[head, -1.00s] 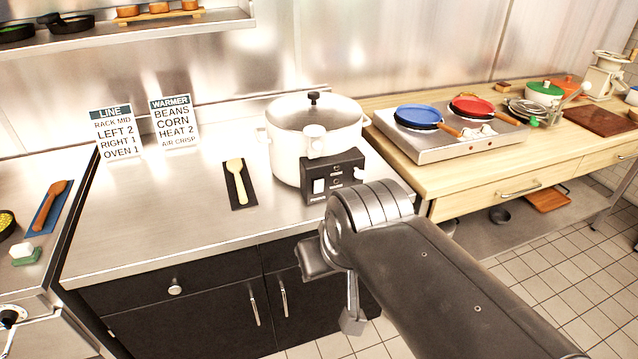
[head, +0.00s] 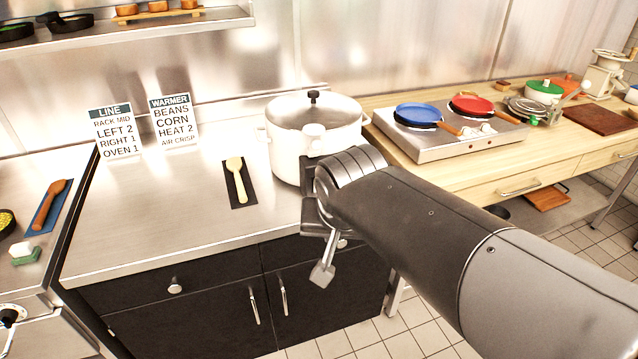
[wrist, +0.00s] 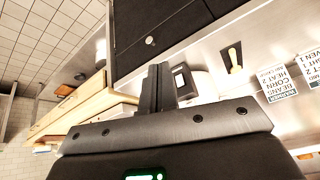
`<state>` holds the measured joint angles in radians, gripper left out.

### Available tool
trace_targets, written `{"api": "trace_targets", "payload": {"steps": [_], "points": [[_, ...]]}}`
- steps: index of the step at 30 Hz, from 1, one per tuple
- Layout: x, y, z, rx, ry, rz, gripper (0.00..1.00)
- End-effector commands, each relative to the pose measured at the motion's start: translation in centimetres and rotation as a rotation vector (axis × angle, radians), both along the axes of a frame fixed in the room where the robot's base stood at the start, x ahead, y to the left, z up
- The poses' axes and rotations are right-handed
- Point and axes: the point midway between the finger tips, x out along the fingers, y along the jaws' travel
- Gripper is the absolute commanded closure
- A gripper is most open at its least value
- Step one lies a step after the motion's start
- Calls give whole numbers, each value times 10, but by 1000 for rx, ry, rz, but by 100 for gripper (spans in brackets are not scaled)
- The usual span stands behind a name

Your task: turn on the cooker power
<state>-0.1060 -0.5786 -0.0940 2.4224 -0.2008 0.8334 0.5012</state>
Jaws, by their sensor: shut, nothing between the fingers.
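The cooker is a white pot (head: 290,150) with a glass lid and black knob, on the steel counter. Its black control box (head: 306,178) is mostly hidden behind my arm in the head view. In the wrist view, which is turned over, the control box (wrist: 184,82) shows a pale rocker switch (wrist: 180,81). I cannot tell the switch's position. My gripper (wrist: 158,70) is shut and empty, its fingers close beside the box in that picture. I cannot tell whether they touch it.
A wooden spoon on a dark rest (head: 239,183) lies left of the cooker. Two signs, LINE (head: 115,132) and WARMER (head: 174,122), stand behind. A hot plate with blue (head: 417,115) and red pans is on the wooden table at right. The counter's left part is clear.

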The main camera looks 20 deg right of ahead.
Motion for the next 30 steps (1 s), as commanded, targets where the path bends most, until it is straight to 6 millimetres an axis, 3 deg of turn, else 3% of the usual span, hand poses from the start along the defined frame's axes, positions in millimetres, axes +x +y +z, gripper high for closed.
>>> {"api": "trace_targets", "payload": {"steps": [15,24,30], "points": [[99,-31,-18,97,-103,-551,100],[156,-37,-33,155,-226,-813,100],[181,-37,-40,190,-294,-917,100]]}}
